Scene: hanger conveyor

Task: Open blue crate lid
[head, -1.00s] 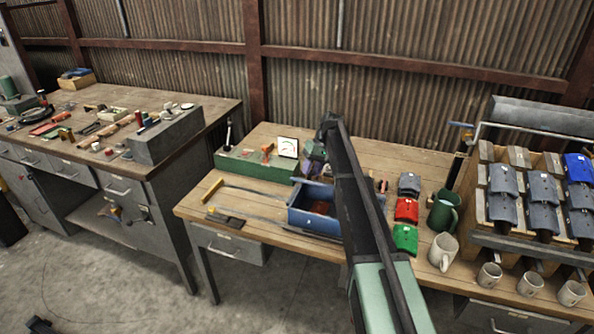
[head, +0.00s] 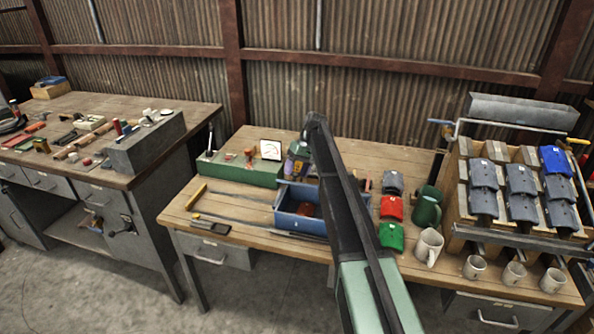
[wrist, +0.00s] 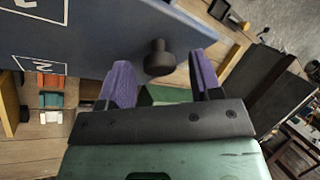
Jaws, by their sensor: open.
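The blue crate (head: 288,220) sits on the middle of the wooden bench. Its inside shows in the head view, with something reddish in it. In the wrist view, a blue panel (wrist: 95,35) with white labels and a dark round knob (wrist: 160,58) fills the upper left; it looks like the lid. My gripper (wrist: 160,72) is open, with its two purple fingers on either side of the knob and gaps on both sides. In the head view my gripper (head: 298,162) is over the crate's back edge, partly hidden by my arm. The lid's angle is unclear there.
A green box (head: 240,168) with a dial stands left of the crate. Red (head: 391,207) and green (head: 391,236) pieces, a green jug (head: 427,207) and mugs stand to the right. A rack (head: 515,190) fills the bench's right end.

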